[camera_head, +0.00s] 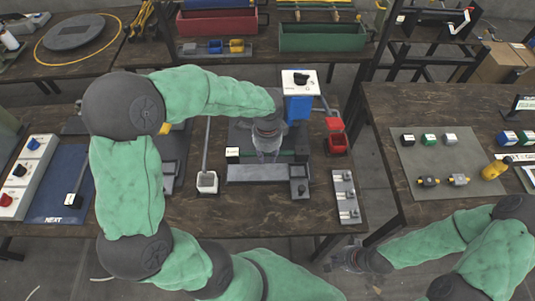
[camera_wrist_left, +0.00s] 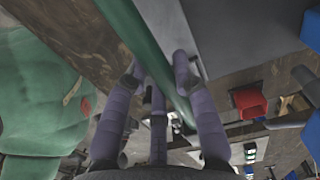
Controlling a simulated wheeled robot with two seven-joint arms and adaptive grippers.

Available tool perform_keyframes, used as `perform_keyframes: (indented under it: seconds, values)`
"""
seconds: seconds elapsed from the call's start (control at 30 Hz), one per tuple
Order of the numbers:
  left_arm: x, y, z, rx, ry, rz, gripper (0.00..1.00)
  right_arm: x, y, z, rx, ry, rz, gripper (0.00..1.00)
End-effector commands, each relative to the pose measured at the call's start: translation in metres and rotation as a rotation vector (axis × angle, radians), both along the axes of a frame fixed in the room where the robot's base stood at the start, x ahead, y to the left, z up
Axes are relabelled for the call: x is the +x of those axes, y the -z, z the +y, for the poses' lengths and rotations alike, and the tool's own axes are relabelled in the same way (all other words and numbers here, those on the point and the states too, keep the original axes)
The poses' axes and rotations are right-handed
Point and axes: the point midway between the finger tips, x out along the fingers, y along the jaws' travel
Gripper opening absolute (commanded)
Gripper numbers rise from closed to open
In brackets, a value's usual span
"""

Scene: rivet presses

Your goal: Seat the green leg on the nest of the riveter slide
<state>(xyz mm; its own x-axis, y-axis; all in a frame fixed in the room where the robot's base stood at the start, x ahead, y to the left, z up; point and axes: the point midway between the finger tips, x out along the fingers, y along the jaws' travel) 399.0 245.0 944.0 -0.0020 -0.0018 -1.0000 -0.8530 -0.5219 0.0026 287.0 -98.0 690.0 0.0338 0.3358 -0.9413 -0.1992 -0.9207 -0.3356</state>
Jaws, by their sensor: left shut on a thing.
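The green leg (camera_wrist_left: 143,40) is a long thin green bar that runs between the fingers of my left gripper (camera_wrist_left: 160,85) in the left wrist view. My left gripper (camera_head: 266,155) is shut on it, above the riveter's slide area in the head view. There only a short dark green piece of the leg (camera_head: 289,152) shows beside the fingers. The riveter (camera_head: 298,106) has a blue column and a white top. The light grey slide (camera_head: 257,173) lies in front of it; its nest is partly hidden, and I cannot tell whether the leg touches it. My right gripper (camera_head: 350,260) is low, away from the riveter; its fingers are unclear.
A switch panel (camera_head: 346,195) lies at the right edge. The front of the table is mostly clear.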

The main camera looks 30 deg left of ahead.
Motion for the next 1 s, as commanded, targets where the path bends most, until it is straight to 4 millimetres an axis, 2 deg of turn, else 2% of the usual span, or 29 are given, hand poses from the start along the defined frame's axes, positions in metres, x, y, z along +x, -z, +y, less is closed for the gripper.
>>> perform_keyframes:
  seconds: [0.27, 1.0]
  values:
    - [0.000, 0.006, 0.000, 0.002, -0.001, -0.003, 0.00, 0.000, 0.002, 0.000, 0.000, 0.000, 0.000, 0.00]
    - [0.000, 0.066, 0.000, 0.002, -0.001, -0.003, 0.00, 0.000, 0.041, 0.000, 0.000, 0.000, 0.000, 0.00]
